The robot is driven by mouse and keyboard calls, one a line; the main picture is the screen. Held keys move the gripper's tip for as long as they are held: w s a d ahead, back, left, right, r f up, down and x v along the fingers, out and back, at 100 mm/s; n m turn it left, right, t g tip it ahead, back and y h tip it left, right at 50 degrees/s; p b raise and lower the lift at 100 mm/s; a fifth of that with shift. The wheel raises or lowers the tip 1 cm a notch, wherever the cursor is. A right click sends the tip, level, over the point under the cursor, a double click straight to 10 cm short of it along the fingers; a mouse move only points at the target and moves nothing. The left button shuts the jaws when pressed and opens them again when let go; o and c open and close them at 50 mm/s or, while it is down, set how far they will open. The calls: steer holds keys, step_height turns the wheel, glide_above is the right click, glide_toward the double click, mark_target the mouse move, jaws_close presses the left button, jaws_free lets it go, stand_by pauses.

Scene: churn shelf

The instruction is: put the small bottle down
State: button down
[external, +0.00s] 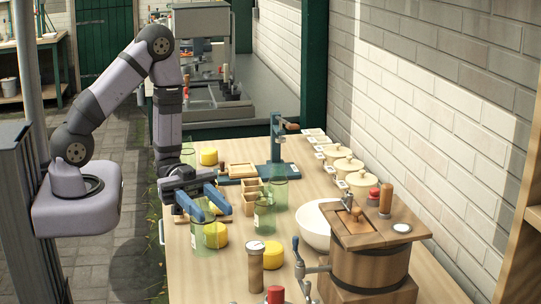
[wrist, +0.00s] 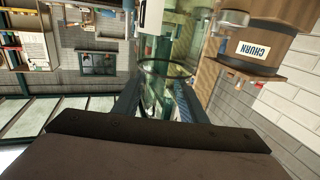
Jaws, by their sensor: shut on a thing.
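My gripper (external: 210,210) is at the left edge of the table (external: 185,285), pointing down towards the front. Its two blue fingers are closed around a clear greenish glass bottle (external: 203,242), which hangs between and below them. A yellow lump shows through or just behind the bottle. I cannot tell whether the bottle's base touches the table. In the wrist view the fingers (wrist: 160,100) flank the round glass rim (wrist: 165,66); the glass is see-through, so its outline is faint.
Similar glass vessels stand to the right (external: 264,218) and behind. A white bowl (external: 312,228) and the wooden churn (external: 370,265) are right. A blue stand (external: 277,155) is further back.

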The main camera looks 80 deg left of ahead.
steer(key=shift+r, duration=0.55)
